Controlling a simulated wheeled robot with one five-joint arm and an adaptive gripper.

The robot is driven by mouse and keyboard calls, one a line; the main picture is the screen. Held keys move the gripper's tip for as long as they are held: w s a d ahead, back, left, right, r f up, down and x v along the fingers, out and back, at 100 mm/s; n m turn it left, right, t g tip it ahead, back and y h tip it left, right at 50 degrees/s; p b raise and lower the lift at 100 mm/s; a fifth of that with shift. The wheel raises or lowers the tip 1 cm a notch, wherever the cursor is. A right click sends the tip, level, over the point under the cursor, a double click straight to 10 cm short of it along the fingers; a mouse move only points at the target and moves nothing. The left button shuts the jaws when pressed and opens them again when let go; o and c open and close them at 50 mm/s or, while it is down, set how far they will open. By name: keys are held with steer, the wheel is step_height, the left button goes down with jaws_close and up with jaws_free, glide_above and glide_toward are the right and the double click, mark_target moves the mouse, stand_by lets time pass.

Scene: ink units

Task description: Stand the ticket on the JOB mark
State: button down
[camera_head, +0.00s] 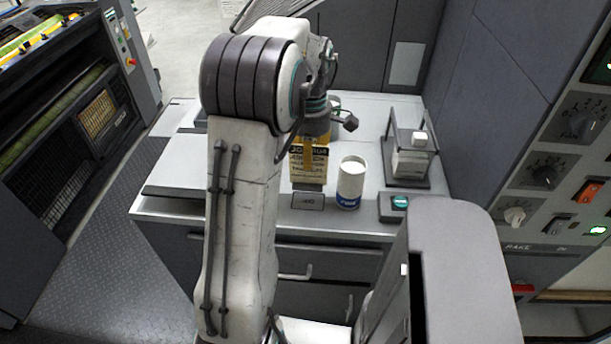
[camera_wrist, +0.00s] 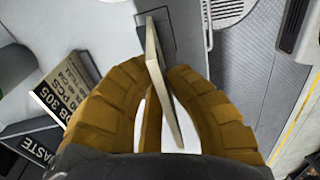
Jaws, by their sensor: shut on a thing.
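The ticket (camera_head: 308,170) is a cream card with a black header and dark print lines. It is upright in the head view, just behind a small dark plate marked JOB (camera_head: 308,201). My gripper (camera_head: 309,150) is shut on it from above. In the wrist view the tan fingers of my gripper (camera_wrist: 160,105) close on both sides of the ticket (camera_wrist: 157,60), seen nearly edge-on. Its far end lies over a thin dark square outline (camera_wrist: 142,32) on the grey top. I cannot tell whether its lower edge touches the surface.
A white cylinder with a blue base (camera_head: 351,183) stands close right of the ticket. A framed holder (camera_head: 409,165) and a teal-button box (camera_head: 399,203) are farther right. In the wrist view, a printed card (camera_wrist: 72,82) and a WASTE label (camera_wrist: 35,148) lie left.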

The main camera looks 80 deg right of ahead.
mark_target(308, 177)
steer(key=shift+a+f+p, duration=0.1)
steer(key=shift+f+p, duration=0.8)
steer(key=shift+f, duration=2.05)
steer(key=c, duration=1.4)
jaws_free()
